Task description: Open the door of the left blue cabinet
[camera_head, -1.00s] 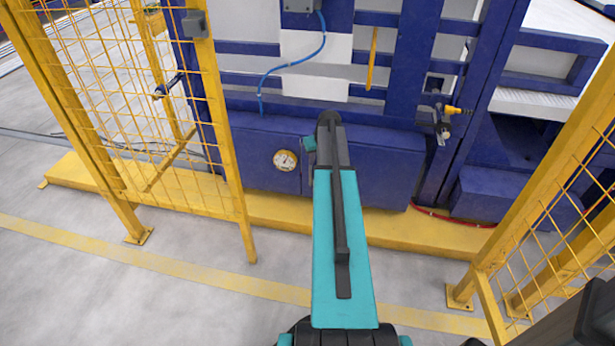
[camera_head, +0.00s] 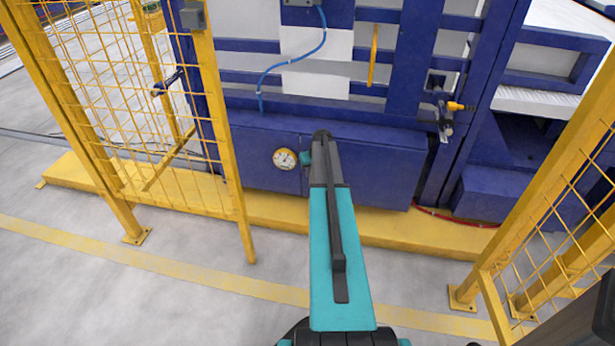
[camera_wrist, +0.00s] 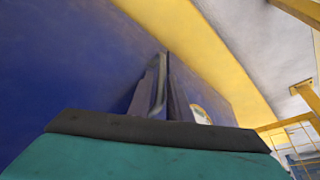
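The low blue cabinet's left part (camera_head: 258,170), with a round white gauge (camera_head: 285,159), stands left of my arm in the head view. I cannot tell whether the door stands ajar. A small teal part of my gripper (camera_head: 305,158) shows beside my arm. Its fingertips are hidden in both views, so its opening cannot be seen.
A yellow mesh fence (camera_head: 235,150) stands close on the left, and another yellow fence (camera_head: 540,190) on the right. A yellow plinth (camera_head: 375,228) runs below the cabinet. The grey floor (camera_head: 200,245) in front is clear. A blue hose (camera_head: 290,65) hangs above.

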